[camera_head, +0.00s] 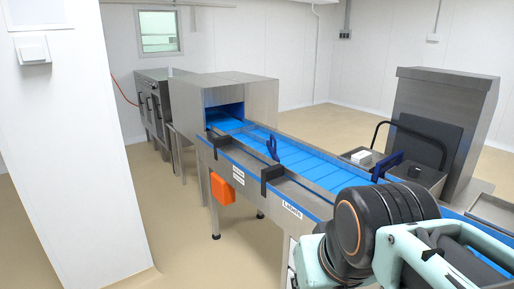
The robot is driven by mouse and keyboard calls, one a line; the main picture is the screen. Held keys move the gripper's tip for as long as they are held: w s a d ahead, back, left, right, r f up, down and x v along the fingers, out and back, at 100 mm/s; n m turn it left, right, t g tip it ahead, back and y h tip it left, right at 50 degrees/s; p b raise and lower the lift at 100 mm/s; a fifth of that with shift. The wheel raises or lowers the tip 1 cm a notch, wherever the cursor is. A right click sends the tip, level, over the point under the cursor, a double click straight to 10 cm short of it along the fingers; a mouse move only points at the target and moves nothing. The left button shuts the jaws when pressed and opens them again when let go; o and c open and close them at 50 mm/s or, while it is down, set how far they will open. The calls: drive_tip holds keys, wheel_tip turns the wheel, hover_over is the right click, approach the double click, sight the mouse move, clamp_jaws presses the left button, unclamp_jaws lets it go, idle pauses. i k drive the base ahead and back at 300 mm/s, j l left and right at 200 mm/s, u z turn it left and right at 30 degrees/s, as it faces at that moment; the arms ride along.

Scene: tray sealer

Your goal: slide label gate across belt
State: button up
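The blue belt (300,165) runs through a steel conveyor frame, from a steel hood at the back left towards the lower right. An upright blue piece (272,147) stands at the belt near a black bracket (271,173) on the near rail. A dark blue bar (387,165) stands at the far side of the belt, further right. I cannot tell for certain which of these is the label gate. My arm covers the lower right and hides part of the belt there. My gripper is not in view.
The steel hood (262,98) covers the belt's far end. A "Labels" sticker (292,208) and an orange box (222,189) are on the conveyor's near side. A steel cabinet (440,115) stands at the right. A white pillar (70,150) stands at left, with open floor beside it.

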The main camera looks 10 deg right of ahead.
sight(378, 172)
drive_tip(key=i+j+z, duration=0.2)
drive_tip(key=i, duration=0.95)
drive_tip(key=i+l+u, duration=0.1)
drive_tip(key=i+u, duration=0.25)
drive_tip(key=i+l+u, duration=0.1)
drive_tip(key=u, duration=8)
drive_tip(key=k+j, duration=0.05)
drive_tip(key=j, duration=0.05)
